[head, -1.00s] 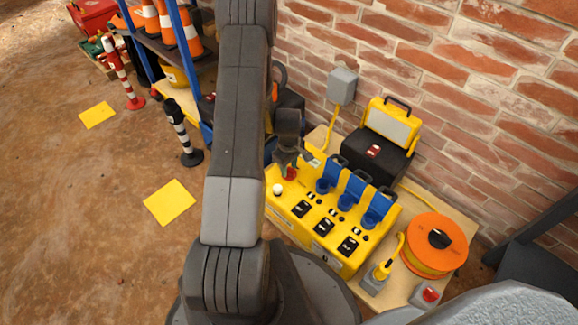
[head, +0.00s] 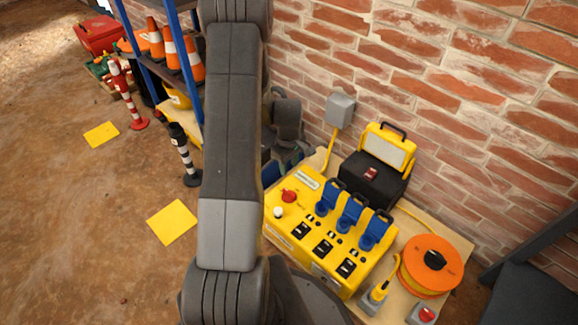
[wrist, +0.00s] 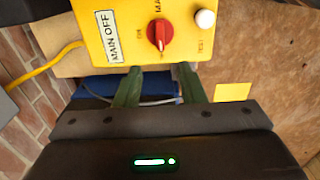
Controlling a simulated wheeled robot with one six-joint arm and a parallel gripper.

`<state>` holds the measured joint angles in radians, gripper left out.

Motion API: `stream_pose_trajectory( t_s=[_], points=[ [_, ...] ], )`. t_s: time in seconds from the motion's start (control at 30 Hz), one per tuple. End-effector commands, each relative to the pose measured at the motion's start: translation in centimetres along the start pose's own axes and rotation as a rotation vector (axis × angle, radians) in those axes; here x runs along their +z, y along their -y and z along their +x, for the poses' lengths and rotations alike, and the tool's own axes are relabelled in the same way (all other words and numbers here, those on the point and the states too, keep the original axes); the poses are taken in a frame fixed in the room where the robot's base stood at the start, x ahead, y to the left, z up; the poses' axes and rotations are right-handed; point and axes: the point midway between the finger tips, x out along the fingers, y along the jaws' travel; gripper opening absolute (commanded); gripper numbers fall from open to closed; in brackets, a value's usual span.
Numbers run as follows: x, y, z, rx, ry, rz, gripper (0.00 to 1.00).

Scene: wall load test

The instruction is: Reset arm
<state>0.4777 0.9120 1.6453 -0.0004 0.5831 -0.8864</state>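The yellow power box (head: 318,222) stands on a wooden board by the brick wall. A red rotary knob (head: 289,196) and a white button (head: 278,212) sit at its left end. In the wrist view the red knob (wrist: 158,36) lies beyond my fingertips, near a MAIN OFF label (wrist: 110,37). My gripper (wrist: 159,76) has its two green fingers apart with nothing held between them, clear of the knob. In the head view my wrist shows behind the box's left end; my fingers are hard to make out there.
Blue socket covers (head: 350,209) stand open on the box. Behind is a black and yellow case (head: 376,174); an orange cable reel (head: 431,265) is to the right. A shelf with cones (head: 158,45) and striped posts (head: 183,155) stand left. The brick wall (head: 480,90) bounds the back.

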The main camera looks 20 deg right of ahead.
Motion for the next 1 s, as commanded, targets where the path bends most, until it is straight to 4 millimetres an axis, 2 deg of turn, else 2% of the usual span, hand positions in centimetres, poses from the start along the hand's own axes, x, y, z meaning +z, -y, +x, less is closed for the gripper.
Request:
stream_pose_trajectory(
  t_s=[0.23, 0.37, 0.8, 1.0],
  points=[
    [0.0, 0.0, 0.4, 0.000, 0.000, 0.000, 0.36],
    [0.0, 0.0, 1.7, -0.001, 0.001, 0.000, 0.36],
    [0.1, 0.1, 10.3, -0.002, 0.002, 0.001, 0.36],
    [0.1, 0.0, 13.0, -0.001, 0.001, 0.002, 0.36]
  ],
)
